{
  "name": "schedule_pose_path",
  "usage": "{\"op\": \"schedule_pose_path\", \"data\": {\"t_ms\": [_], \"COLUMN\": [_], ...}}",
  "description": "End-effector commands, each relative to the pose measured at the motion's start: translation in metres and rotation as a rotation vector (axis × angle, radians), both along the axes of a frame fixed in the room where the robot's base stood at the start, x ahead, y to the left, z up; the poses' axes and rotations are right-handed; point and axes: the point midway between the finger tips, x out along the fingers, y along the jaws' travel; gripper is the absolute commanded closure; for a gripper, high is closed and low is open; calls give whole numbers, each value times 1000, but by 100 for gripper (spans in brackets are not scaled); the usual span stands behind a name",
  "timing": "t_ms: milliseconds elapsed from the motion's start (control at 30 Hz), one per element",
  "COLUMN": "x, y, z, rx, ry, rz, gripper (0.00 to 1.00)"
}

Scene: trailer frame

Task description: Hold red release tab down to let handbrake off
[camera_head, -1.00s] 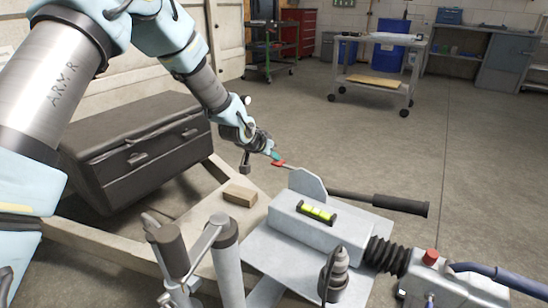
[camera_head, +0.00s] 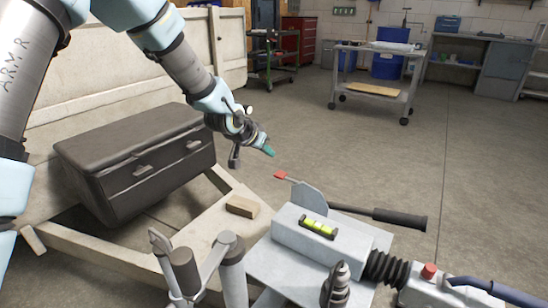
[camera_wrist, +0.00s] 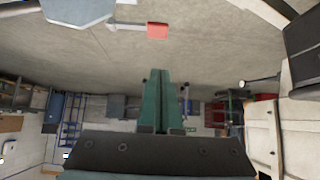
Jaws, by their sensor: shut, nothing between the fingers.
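The red release tab (camera_head: 281,174) sticks out to the left of the grey handbrake plate (camera_head: 307,198) on a thin rod. The handbrake lever (camera_head: 385,215) with its black grip lies nearly level, pointing right. My gripper (camera_head: 269,151) is shut and empty, its green fingertips above and slightly left of the tab, with a gap between them. In the wrist view the green fingers (camera_wrist: 162,98) are together, and the red tab (camera_wrist: 157,31) shows beyond them near the top edge, apart from them.
A grey housing with a yellow-green level (camera_head: 319,228) sits below the lever. A wood block (camera_head: 242,207) lies on the frame. A black toolbox (camera_head: 138,160) stands at left, and a jockey post (camera_head: 232,265) rises in front. Floor behind the lever is clear.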

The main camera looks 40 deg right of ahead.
Motion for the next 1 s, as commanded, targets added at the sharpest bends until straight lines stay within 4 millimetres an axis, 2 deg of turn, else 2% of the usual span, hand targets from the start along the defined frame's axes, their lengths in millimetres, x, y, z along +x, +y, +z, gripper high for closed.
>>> {"op": "schedule_pose_path", "data": {"t_ms": [100, 233, 900, 1000], "x": [-3, -5, -5, 3], "y": [14, 22, 25, 36], "z": [14, 22, 24, 25], "rx": [0, 0, 1, 16], "ry": [0, 0, 0, 1], "rz": [1, 1, 1, 25], "gripper": [100, 100, 100, 100]}}
